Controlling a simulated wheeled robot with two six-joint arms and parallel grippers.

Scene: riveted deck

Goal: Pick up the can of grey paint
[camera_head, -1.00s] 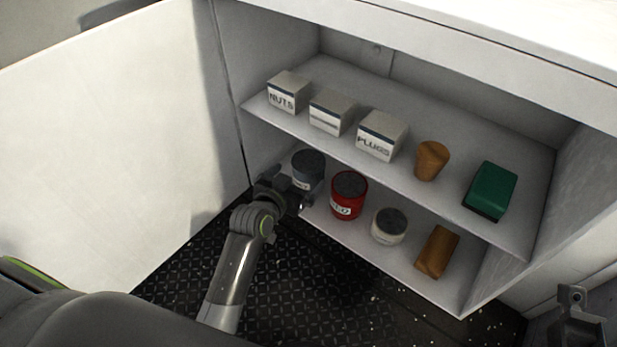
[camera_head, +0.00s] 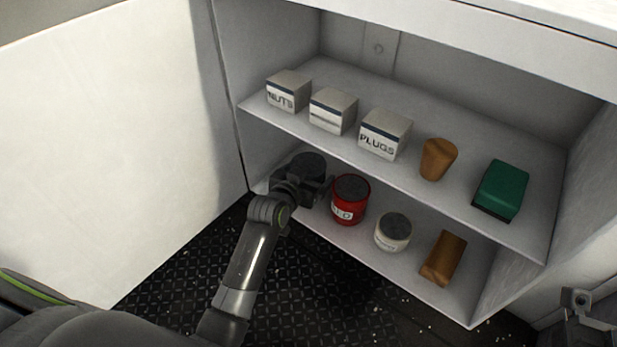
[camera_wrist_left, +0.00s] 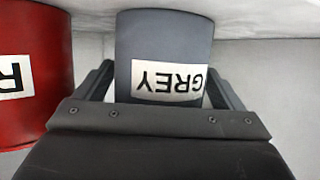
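The can of grey paint (camera_wrist_left: 164,45) fills the upper middle of the left wrist view, its GREY label upside down there. In the head view its dark lid (camera_head: 308,164) shows at the left end of the lower shelf, with most of its body behind my gripper. My left gripper (camera_head: 311,184) is at the can, and its fingers (camera_wrist_left: 160,75) stand on both sides of it in the wrist view. The fingers look open, with very little gap; contact cannot be made out. The can appears to stand on the shelf.
A red can (camera_head: 350,203) stands close to the right of the gripper. A white can (camera_head: 393,233) and a brown block (camera_head: 442,258) are farther right. The upper shelf (camera_head: 400,172), bearing boxes, lies above. An open white door (camera_head: 110,130) is left.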

